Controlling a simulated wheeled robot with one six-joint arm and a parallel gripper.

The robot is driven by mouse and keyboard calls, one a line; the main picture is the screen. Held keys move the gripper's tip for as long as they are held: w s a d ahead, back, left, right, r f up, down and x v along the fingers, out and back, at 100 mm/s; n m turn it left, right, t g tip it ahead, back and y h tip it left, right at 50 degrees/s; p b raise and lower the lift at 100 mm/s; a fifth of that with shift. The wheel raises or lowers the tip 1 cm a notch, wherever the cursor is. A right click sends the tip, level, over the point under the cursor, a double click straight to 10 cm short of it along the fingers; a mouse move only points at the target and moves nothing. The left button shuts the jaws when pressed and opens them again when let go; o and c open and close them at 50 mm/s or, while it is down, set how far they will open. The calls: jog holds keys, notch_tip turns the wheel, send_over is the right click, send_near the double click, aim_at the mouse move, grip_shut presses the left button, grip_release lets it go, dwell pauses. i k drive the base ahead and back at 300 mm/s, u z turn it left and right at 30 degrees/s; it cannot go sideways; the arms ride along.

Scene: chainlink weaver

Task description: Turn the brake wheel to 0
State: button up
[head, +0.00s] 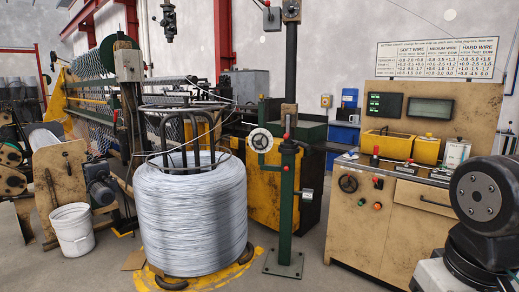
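A small pale round wheel or dial (260,140) is mounted on a green post (286,200) right beside the big wire coil. Its markings are too small to read. No label shows which of the two is the brake wheel. Part of my own arm shows at the right edge, in front of the cabinet. My gripper is not in view.
The large silver wire coil (190,215) stands left of the green post on a yellow-marked base. A white bucket (74,230) is at the left. The cabinet carries yellow bins (388,144), knobs and buttons. Grey floor is open between post and cabinet.

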aim_at(258, 142)
jog(key=u, duration=0.55)
jog(key=i, duration=0.55)
jog(key=u, duration=0.6)
jog(key=i, duration=1.6)
jog(key=z, duration=1.35)
jog(key=i, duration=0.6)
jog(key=z, duration=0.65)
